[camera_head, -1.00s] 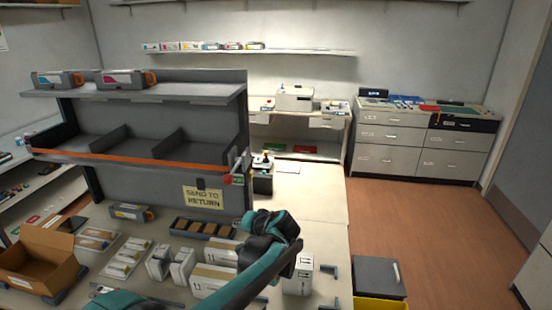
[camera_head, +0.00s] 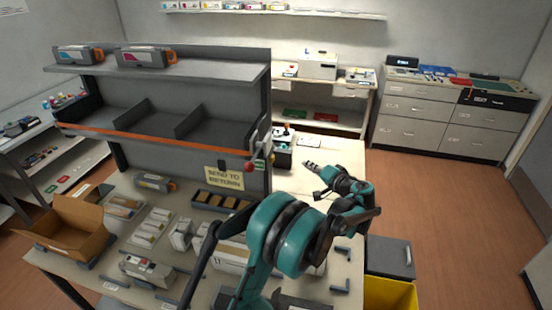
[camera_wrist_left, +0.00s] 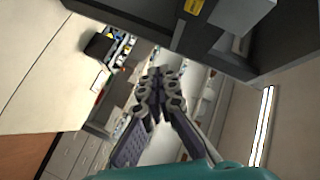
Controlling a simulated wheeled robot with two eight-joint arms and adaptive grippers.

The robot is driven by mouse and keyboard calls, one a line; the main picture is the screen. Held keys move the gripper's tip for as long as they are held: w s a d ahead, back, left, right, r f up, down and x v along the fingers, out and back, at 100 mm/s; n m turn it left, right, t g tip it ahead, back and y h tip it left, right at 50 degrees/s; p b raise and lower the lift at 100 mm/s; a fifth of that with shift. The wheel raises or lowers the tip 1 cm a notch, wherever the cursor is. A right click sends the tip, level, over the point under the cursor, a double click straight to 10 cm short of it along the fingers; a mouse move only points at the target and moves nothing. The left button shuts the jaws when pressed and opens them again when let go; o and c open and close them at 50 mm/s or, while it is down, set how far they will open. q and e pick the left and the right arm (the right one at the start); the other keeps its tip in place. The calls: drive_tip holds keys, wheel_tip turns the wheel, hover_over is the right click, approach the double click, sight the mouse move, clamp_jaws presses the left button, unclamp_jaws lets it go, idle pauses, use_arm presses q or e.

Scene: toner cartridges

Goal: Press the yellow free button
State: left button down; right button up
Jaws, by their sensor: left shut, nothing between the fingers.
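I cannot make out a yellow free button for certain in any view. My right gripper is out of view.
The grey shelf (camera_head: 170,68) with dark bins stands left of the gripper; a "SEND TO RETURN" sign (camera_head: 224,177) hangs below it. An open cardboard box (camera_head: 68,232) and several packages are on the table. A yellow bin (camera_head: 390,295) stands at lower right.

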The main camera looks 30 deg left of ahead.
sight(272, 159)
use_arm(q)
drive_tip(key=shift+a, duration=0.1)
drive_tip(key=s+a, duration=0.2)
drive_tip(key=a, duration=0.6)
drive_tip(key=shift+a+p, duration=0.25)
drive_tip(key=shift+p, duration=0.1)
drive_tip(key=shift+s, duration=0.1)
idle(1.1)
drive_tip(key=shift+s+a, duration=0.1)
drive_tip(key=shift+a, duration=0.25)
drive_tip(key=shift+s+a+b, duration=0.15)
drive_tip(key=shift+a+b, duration=0.2)
drive_tip(key=shift+a, duration=0.25)
idle(0.8)
drive_tip(key=shift+d, duration=0.1)
drive_tip(key=shift+w+d, duration=0.25)
drive_tip(key=shift+d, duration=0.6)
drive_tip(key=shift+d, duration=0.1)
